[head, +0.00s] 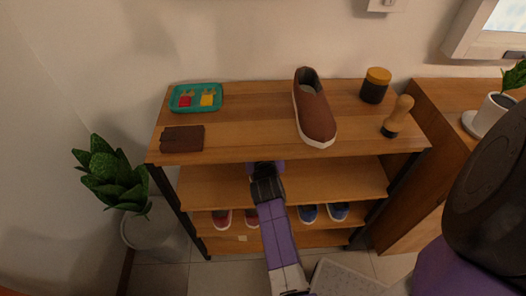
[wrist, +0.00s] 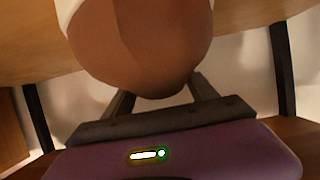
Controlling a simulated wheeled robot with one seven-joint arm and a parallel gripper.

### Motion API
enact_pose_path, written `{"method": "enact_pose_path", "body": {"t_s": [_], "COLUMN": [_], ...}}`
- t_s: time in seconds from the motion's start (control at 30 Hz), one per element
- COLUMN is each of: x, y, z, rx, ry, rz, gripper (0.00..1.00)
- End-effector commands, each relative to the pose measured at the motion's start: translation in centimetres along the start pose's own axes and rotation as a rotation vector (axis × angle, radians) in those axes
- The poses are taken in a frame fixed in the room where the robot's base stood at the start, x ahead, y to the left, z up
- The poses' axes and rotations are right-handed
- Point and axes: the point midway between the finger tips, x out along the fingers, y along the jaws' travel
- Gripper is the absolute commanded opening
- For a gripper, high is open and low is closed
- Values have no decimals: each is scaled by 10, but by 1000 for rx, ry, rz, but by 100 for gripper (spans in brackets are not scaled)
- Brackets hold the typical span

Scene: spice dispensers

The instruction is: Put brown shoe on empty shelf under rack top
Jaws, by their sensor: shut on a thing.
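My gripper (head: 264,174) reaches in under the rack top, over the shelf below it (head: 335,183). In the wrist view, the gripper is shut on a brown shoe (wrist: 140,45), with a finger on each side of its rounded end. Part of a white sole edge shows at the top left of that view. In the head view the held shoe is hidden under the rack top. I cannot tell whether it touches the shelf. Another brown shoe (head: 316,110) with a white sole stands on the rack top (head: 245,130), apart from my gripper.
The rack top also holds a teal tray (head: 196,97), a dark brown wallet (head: 182,139), a jar (head: 375,86) and a wooden-handled brush (head: 398,117). Red shoes (head: 222,219) and blue shoes (head: 338,211) are on the lower shelf. A potted plant (head: 112,180) stands at left.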

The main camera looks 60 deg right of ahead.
Motion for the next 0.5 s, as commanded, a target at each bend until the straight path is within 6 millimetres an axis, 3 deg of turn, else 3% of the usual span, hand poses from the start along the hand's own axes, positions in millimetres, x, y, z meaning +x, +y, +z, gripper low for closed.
{"method": "enact_pose_path", "body": {"t_s": [0.1,0.5], "x": [6,8], "y": [0,0], "z": [15,19], "rx": [0,-1], "ry": [1,4], "rz": [1,0], "gripper": [13,13]}}
